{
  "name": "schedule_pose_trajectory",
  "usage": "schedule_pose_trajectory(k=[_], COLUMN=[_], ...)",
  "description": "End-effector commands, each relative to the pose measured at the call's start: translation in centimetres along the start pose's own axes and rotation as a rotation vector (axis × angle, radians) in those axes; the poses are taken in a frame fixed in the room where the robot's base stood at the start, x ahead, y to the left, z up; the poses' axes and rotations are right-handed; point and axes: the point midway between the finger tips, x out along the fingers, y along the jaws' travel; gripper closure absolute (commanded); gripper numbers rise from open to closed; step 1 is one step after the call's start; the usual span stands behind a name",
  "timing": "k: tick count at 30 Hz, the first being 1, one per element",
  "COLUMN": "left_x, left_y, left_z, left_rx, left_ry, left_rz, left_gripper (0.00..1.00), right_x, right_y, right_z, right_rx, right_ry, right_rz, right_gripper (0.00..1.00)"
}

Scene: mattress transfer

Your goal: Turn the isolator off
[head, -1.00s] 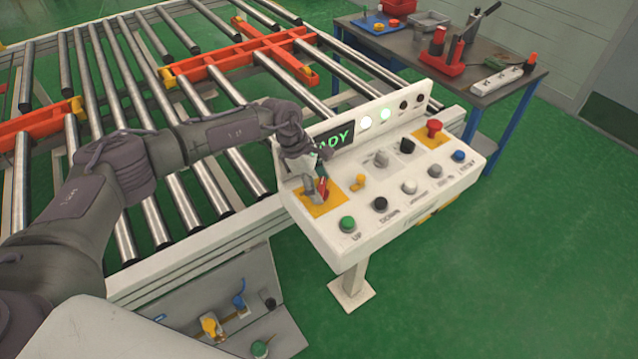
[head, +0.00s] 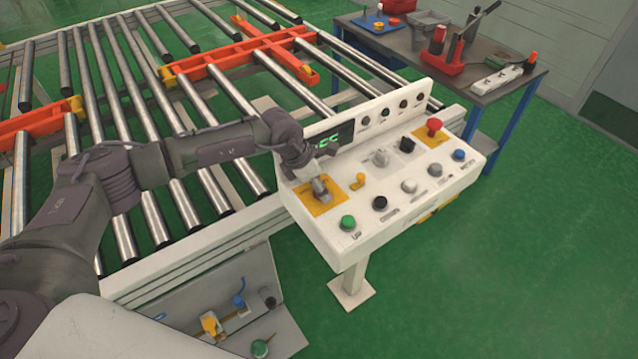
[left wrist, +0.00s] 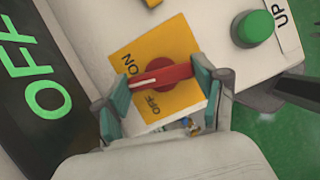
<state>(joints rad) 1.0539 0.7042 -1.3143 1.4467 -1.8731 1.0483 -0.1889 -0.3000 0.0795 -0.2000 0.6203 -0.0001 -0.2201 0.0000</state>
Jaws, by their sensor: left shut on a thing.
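The isolator is a red handle (left wrist: 161,77) on a yellow plate marked ON and OFF, seen in the left wrist view; the plate (head: 318,207) shows at the left end of the white control panel in the head view. My left gripper (left wrist: 163,85) is shut on the red handle, one finger at each end, and also shows in the head view (head: 320,190), where it hides the handle. In the wrist view the display (left wrist: 42,80) reads OFF in green. My right gripper is not in view.
The panel (head: 395,222) carries a green UP button (head: 347,222), other buttons and a red mushroom button (head: 434,127). Several indicator lamps are dark. A roller conveyor lies at the left; a tool table (head: 490,82) stands behind right.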

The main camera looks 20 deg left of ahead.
Motion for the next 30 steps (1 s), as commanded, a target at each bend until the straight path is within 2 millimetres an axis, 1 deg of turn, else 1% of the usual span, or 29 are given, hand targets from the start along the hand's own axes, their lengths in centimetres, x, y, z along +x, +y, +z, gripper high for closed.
schedule_pose_trajectory(k=[11,21,30], left_x=[0.2,0.4,0.3], left_y=[-0.1,-0.2,-0.3], left_z=[0.1,0.1,0.2], left_rx=[-0.328,-0.621,-0.821], left_ry=[-0.005,-0.006,-0.004], left_rz=[0.14,0.26,0.342], left_gripper=[0.64,0.64,0.64], right_x=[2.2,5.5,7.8], right_y=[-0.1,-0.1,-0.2], right_z=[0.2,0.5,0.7], right_rx=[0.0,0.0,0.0], right_ry=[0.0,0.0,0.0], right_rz=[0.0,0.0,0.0], right_gripper=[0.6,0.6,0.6])
